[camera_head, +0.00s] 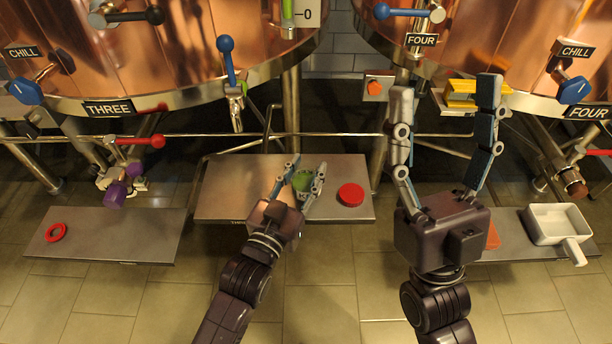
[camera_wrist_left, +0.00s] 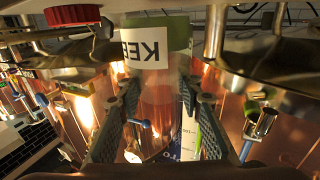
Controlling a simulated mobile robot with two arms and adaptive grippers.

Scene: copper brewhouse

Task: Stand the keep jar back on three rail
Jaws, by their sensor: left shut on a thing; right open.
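My left gripper (camera_head: 303,172) is shut on the keep jar, a clear jar with a green part (camera_head: 303,182), over the middle steel shelf marked THREE (camera_head: 235,190). In the left wrist view the jar (camera_wrist_left: 158,95) sits between the two finger pads, with its white label (camera_wrist_left: 146,48) upside down and partly cut off. Whether the jar's base touches the shelf, I cannot tell. A red disc (camera_head: 350,194) lies on that shelf to the right of the gripper, apart from it. My right gripper (camera_head: 445,90) is open and empty, raised in front of tank FOUR.
A left shelf (camera_head: 130,235) holds a red ring (camera_head: 56,232). A white handled pan (camera_head: 557,224) stands on the right shelf. A thin rail (camera_head: 330,135) runs behind the shelves. Copper tanks with valves, including a blue-knobbed lever (camera_head: 226,46), stand close behind.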

